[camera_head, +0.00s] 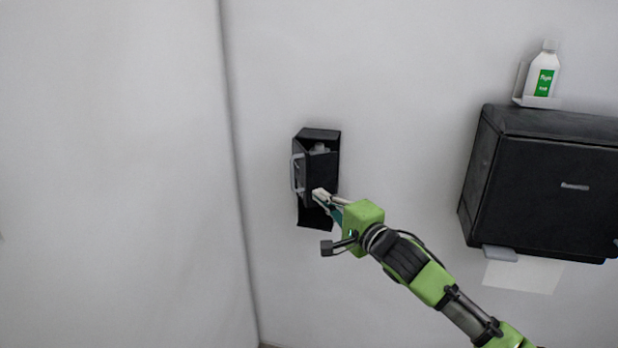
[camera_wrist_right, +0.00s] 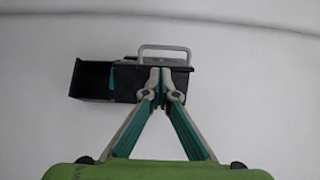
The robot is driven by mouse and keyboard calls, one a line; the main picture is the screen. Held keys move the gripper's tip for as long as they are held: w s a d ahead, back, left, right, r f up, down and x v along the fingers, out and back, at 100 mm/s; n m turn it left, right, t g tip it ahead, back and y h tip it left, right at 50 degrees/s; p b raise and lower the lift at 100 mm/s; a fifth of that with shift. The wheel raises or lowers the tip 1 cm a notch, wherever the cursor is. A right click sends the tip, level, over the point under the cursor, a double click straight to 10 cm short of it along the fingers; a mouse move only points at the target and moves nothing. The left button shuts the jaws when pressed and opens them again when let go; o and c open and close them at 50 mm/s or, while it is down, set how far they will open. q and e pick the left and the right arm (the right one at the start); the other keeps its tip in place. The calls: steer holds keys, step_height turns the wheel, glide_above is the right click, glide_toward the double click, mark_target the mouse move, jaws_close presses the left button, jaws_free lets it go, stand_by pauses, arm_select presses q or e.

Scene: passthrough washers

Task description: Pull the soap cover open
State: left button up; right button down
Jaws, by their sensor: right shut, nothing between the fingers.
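The black soap dispenser (camera_head: 318,135) is fixed to the white wall. Its cover (camera_head: 320,168), with a grey handle (camera_head: 297,172), stands tilted out from the body, and a pale part shows in the gap at the top. My right gripper (camera_head: 318,194) is at the cover's lower part, fingers together and empty, clear of the handle. In the right wrist view, the fingertips (camera_wrist_right: 164,76) overlap the cover, with the handle (camera_wrist_right: 165,47) just beyond them. I cannot tell whether they touch it. My left gripper is not in view.
A large black paper dispenser (camera_head: 555,185) hangs on the wall at the right, with paper (camera_head: 522,275) below it. A white bottle with a green label (camera_head: 543,72) stands in a holder above it. The wall left of the soap dispenser is bare.

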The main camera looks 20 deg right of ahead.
mark_target(304, 183)
steer(key=p+x, duration=0.2)
steer(key=x, duration=0.5)
steer(key=shift+d+r, duration=0.1)
steer(key=shift+d, duration=0.05)
steer(key=shift+w+a+p, duration=0.3)
steer(key=shift+w+p, duration=0.1)
steer(key=shift+w, duration=0.25)
